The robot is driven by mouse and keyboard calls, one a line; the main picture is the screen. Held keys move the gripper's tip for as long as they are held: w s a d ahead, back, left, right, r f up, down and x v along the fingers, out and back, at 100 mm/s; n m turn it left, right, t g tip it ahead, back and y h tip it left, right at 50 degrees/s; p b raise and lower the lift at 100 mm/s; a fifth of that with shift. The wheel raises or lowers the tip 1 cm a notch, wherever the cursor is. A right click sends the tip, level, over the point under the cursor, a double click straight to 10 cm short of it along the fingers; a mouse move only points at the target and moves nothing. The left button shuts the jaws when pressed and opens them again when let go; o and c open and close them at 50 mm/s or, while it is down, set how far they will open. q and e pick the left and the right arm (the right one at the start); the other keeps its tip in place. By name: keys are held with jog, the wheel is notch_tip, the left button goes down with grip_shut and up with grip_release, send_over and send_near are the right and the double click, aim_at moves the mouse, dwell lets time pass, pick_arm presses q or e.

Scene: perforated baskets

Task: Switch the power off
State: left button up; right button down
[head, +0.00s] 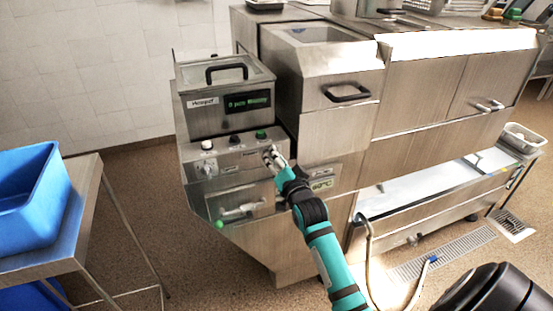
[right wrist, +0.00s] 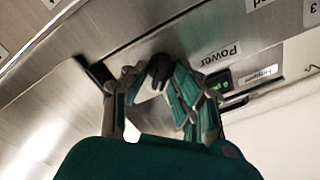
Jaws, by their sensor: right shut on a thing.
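The steel fryer-like machine has a sloping control panel (head: 228,155) below a green-text display (head: 247,102). My right gripper (head: 272,157) reaches the panel's right end and covers what it holds there. In the right wrist view my right gripper (right wrist: 155,92) is shut on a dark power knob (right wrist: 158,70), with a finger on each side. The label "Power" (right wrist: 217,55) is beside it. The knob's exact turn angle is hard to tell. My left gripper is not in view.
The panel also has a white knob (head: 207,145), a black knob (head: 234,138) and a green button (head: 260,134). A blue bin (head: 30,195) stands on a steel table at the left. A hose (head: 368,250) hangs at the lower right. Floor is clear between table and machine.

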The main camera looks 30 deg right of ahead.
jog(key=shift+w+a+f+n+p, duration=0.15)
jog(key=shift+n+p, duration=0.55)
jog(key=shift+n, duration=2.25)
jog(key=shift+s+a+r+n+p, duration=0.1)
jog(key=shift+n+p, duration=0.65)
jog(key=shift+n, duration=2.15)
jog(key=shift+w+a+f+n+p, duration=0.15)
jog(key=shift+n+p, duration=0.55)
jog(key=shift+n, duration=2.25)
jog(key=shift+s+r, duration=0.1)
jog(key=c, duration=1.3)
grip_release()
jog(key=shift+c, duration=0.2)
